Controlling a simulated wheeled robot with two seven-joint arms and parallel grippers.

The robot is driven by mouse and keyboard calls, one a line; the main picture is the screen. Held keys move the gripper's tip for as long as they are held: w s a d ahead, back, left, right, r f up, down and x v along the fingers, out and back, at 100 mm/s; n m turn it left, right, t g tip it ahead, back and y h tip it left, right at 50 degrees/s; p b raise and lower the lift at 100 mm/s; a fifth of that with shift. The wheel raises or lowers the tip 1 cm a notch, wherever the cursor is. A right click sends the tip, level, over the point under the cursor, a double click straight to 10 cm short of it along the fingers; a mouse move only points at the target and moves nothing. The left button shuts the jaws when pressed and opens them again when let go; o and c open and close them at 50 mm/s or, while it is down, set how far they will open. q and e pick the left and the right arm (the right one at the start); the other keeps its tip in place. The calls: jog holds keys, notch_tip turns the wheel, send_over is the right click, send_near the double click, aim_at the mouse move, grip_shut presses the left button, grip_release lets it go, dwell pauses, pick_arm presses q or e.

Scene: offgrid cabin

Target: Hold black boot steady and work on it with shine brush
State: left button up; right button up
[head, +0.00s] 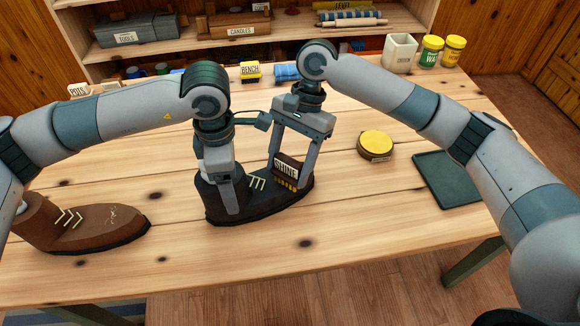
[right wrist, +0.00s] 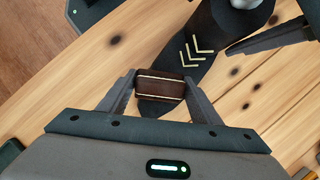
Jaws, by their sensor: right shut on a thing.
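The black boot (head: 275,203) stands on the table with its toe to the right. My left gripper (head: 231,198) is at the boot's shaft, with one finger in front of its near side. In the right wrist view a finger of it reaches to the shaft from the right, but whether the jaws press on the boot is unclear. My right gripper (head: 291,168) is shut on the shine brush (head: 286,169), a dark brown block with a SHINE label and yellowish bristles. The brush is over the boot's toe (right wrist: 160,108); contact is hard to tell.
A brown boot (head: 90,230) stands at the left. A round yellow-lidded tin (head: 375,145) and a dark green mat (head: 447,180) lie to the right. Tins (head: 431,51) and a cream cup (head: 400,52) stand at the back right. The table front is clear.

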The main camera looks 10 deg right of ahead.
aim_at(293, 184)
jog(key=shift+w+f, duration=0.1)
jog(key=shift+w, duration=0.15)
jog(key=shift+s, duration=0.1)
jog(key=shift+s, duration=0.6)
jog(key=shift+s+d+f, duration=0.1)
jog(key=shift+s+d, duration=0.05)
jog(key=shift+s, duration=0.7)
jog(key=shift+s+d, duration=0.1)
jog(key=shift+s, duration=0.5)
jog(key=shift+w, duration=0.1)
